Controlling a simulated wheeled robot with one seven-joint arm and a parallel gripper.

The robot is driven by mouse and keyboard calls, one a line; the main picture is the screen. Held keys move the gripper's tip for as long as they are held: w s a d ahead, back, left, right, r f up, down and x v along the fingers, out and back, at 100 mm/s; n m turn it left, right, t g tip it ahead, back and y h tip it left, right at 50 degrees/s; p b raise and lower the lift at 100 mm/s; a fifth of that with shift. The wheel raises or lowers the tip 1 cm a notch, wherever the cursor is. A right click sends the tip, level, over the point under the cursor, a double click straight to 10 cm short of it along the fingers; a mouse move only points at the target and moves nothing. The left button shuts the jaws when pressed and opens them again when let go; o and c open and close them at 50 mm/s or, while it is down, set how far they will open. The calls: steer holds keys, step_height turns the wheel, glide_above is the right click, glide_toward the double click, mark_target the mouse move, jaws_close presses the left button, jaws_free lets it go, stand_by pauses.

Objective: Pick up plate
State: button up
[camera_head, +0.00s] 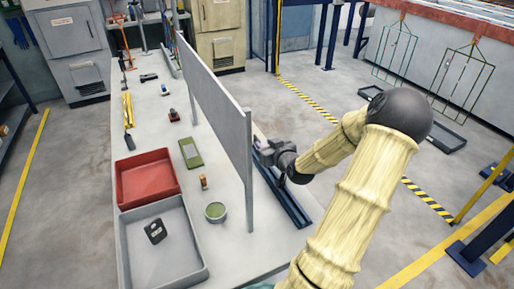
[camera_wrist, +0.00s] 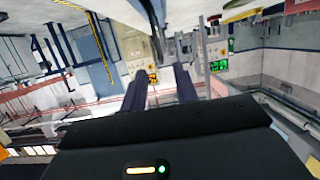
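My gripper (camera_head: 264,147) is behind the upright grey panel on the bench, over the dark blue rail (camera_head: 284,194), in the head view. In the wrist view its two dark fingers (camera_wrist: 157,76) stand apart with no held thing visible between them. I cannot make out for sure which thing is the plate. A flat green piece (camera_head: 190,153) lies on the bench on the other side of the panel from my gripper. A small pale thing shows close to the fingers in the head view, too small to tell.
The tall grey panel (camera_head: 215,105) divides the bench. A red tray (camera_head: 146,178), a grey tray (camera_head: 127,252) with a dark block, a green-filled cup (camera_head: 215,211) and small tools are on its left. Wire racks (camera_head: 461,83) hang at the back right.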

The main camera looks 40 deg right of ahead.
mark_target(257, 138)
steer(key=shift+x, duration=0.85)
steer(key=shift+w, duration=0.1)
steer(key=p+x, duration=0.1)
steer(key=x, duration=0.4)
steer(key=shift+w+r, duration=0.15)
jaws_close()
